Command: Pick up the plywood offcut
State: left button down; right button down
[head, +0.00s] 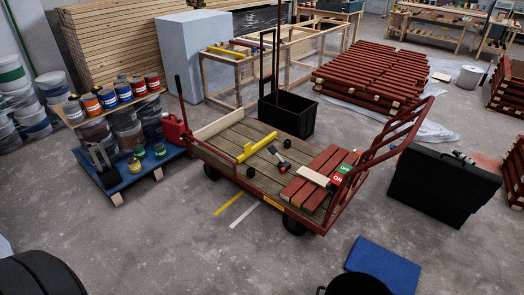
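A small flat pale wooden piece (313,176), which looks like the plywood offcut, lies on the red battens (322,168) at the right end of the cart (222,143). Its right end is close to a green and red ON/OFF sign (341,173). Another small pale flat piece (442,77) lies on the floor by the big stack of red battens; I cannot tell whether it is plywood.
On the cart deck are a yellow level (257,147), a dark-headed tool (279,157) and small black blocks. A red tubular handle (400,136) rises at the cart's right end. A black case (443,186) stands right. The concrete floor in front is mostly clear, with a blue mat (383,265).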

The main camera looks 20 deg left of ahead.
aim_at(316, 178)
jog(key=k+j, duration=0.25)
jog(key=j, duration=0.3)
jog(key=i+j+z, duration=0.5)
jog(key=i+j, duration=1.7)
jog(key=j, duration=0.1)
